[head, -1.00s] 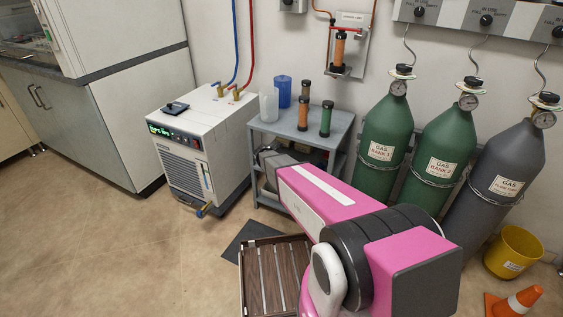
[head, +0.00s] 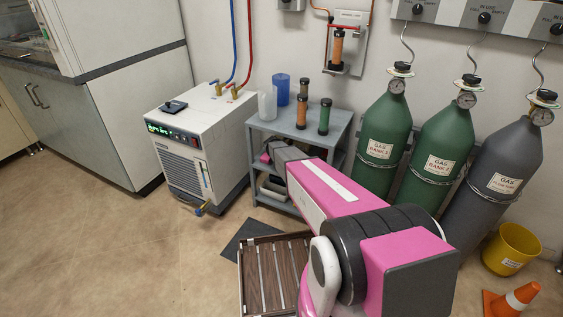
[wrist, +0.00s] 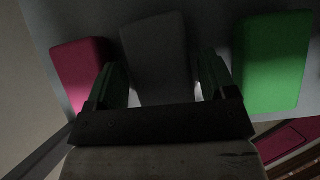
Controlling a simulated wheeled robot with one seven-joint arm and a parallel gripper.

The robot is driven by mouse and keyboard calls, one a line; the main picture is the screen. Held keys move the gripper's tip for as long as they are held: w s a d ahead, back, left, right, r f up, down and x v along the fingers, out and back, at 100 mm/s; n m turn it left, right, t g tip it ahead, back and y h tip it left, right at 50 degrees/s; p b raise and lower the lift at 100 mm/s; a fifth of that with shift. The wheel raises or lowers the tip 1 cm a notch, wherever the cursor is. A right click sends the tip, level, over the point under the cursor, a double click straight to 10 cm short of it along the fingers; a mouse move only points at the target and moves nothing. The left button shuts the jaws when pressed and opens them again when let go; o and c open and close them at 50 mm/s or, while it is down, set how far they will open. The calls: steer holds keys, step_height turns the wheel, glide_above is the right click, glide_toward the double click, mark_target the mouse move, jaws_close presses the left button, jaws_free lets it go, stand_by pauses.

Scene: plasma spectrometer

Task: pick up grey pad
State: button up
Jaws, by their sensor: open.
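In the wrist view the dark grey pad (wrist: 157,48) lies in the middle, in shadow. My gripper (wrist: 162,78) is open, with one finger at each side of the pad's near part. I see a narrow light gap beside the right finger; whether the left finger touches the pad I cannot tell. The pad's near end is hidden behind the gripper body. In the head view my forearm reaches into the grey cart, and the gripper and grey pad cannot be made out.
A pink pad (wrist: 78,72) lies left of the grey pad and a green pad (wrist: 272,62) right of it, both close to the fingers. The grey cart (head: 342,122) carries a blue cup (head: 281,90) and several capped cylinders on top. A slatted wooden tray (head: 248,270) is on the floor.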

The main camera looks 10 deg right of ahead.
steer(key=shift+d+f, duration=0.1)
steer(key=shift+f, duration=0.05)
steer(key=c, duration=0.7)
steer(key=shift+r, duration=0.7)
steer(key=s+a, duration=1)
steer(key=s, duration=0.4)
steer(key=shift+s+a, duration=0.25)
steer(key=shift+a, duration=0.1)
